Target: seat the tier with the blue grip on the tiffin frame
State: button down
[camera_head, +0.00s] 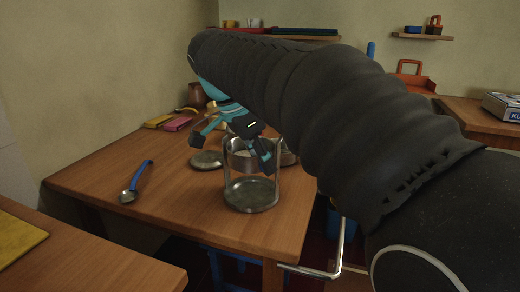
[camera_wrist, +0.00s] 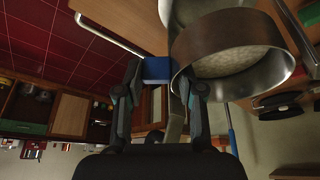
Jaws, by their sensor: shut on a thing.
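The tiffin frame (camera_head: 251,193) stands upright on the wooden table, with a round metal base and tall thin side posts. My gripper (camera_head: 236,146) is above and behind the frame in the head view. In the wrist view my gripper (camera_wrist: 158,82) is shut on the blue grip (camera_wrist: 157,69) of a round, open metal tier (camera_wrist: 235,62). The tier also shows in the head view (camera_head: 241,160), at the height of the frame's upper part, above its base. I cannot tell whether it is between the posts or behind them. The blue grip is hidden in the head view.
Round metal dishes (camera_head: 206,160) lie beside and behind the frame. A blue-handled ladle (camera_head: 136,182) lies at left. Yellow and pink blocks (camera_head: 177,124) and a copper pot (camera_head: 196,95) stand at the back.

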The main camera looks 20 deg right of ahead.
jog(key=shift+f+b, duration=0.3)
jog(key=shift+f, duration=1.2)
jog(key=shift+f+b, duration=1.8)
jog(key=shift+f, duration=0.5)
jog(key=c, duration=0.6)
grip_release()
jog(key=shift+c, duration=0.2)
